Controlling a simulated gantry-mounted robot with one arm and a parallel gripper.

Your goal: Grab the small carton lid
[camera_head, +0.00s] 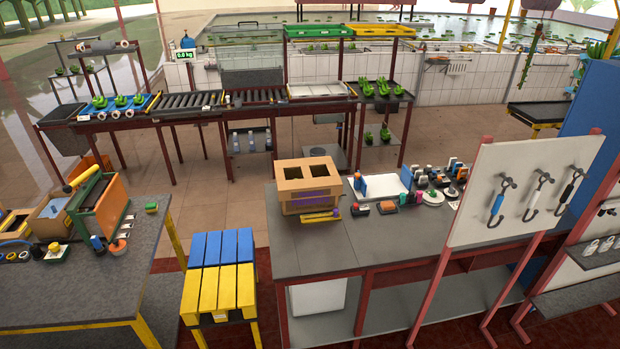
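A brown cardboard carton (297,205) with purple print stands on the left part of the grey workbench (308,246) at centre right. I cannot tell whether this top is a separate small lid, and no other piece is clearly a carton lid. A yellow and purple item (320,216) lies against the carton's front base. My gripper is not in view.
A white tray (382,187) and several small tools and containers crowd the bench right of the carton. A white tool panel (520,190) with hanging hooks rises at the bench's right front. A blue and yellow slatted stand (219,290) is at its left. The bench front is clear.

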